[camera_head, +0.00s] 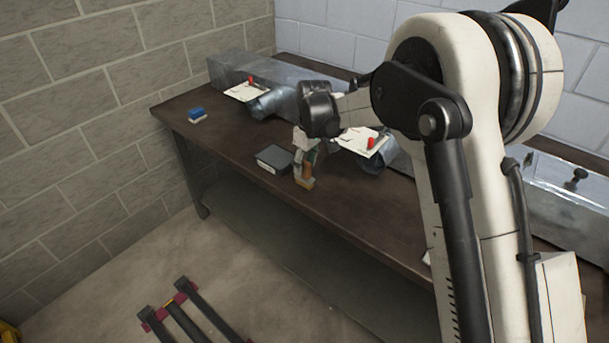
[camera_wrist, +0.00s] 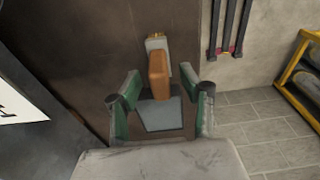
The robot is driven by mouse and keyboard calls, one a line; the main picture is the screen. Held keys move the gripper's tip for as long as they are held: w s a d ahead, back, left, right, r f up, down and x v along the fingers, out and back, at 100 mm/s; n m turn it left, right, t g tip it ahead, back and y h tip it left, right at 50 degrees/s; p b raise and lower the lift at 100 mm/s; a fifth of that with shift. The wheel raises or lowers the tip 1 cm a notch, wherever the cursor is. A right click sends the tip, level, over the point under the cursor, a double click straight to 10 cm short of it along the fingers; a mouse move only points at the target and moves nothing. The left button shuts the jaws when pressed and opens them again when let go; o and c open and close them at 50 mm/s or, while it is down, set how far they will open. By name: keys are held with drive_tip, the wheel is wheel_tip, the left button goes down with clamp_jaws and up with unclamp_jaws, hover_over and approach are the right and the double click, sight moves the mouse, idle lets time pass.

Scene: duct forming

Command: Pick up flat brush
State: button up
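The flat brush, with an orange-brown handle (camera_wrist: 159,76) and a pale grey and tan end (camera_wrist: 157,44), shows in the wrist view between and beyond the fingertips. My gripper (camera_wrist: 161,80) has two green-sided fingers set apart, with a visible gap on each side of the handle. In the head view my gripper (camera_head: 307,148) is low over the table's front edge, and the tan end of the brush (camera_head: 304,183) shows just below it. The fingers partly hide the handle there. I cannot tell whether the brush stands upright or lies flat.
The dark brown table (camera_head: 225,145) carries a grey-green box (camera_head: 274,158) left of the gripper, a blue block (camera_head: 197,114), and white sheets with red items (camera_head: 243,92) (camera_head: 360,141). A long metal duct (camera_head: 275,75) lies behind. A yellow frame (camera_wrist: 297,75) stands on the floor.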

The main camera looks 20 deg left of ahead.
sight(302, 178)
drive_tip(key=shift+a+f, duration=0.1)
drive_tip(key=shift+f, duration=0.75)
clamp_jaws()
drive_tip(key=shift+r, duration=0.5)
drive_tip(key=r, duration=0.2)
drive_tip(key=s+r, duration=0.1)
drive_tip(key=shift+a+r, duration=0.25)
drive_tip(key=shift+r, duration=0.15)
drive_tip(key=s+a+r, duration=0.5)
drive_tip(key=s+r, duration=0.1)
drive_tip(key=s, duration=0.3)
drive_tip(key=shift+a+r, duration=0.15)
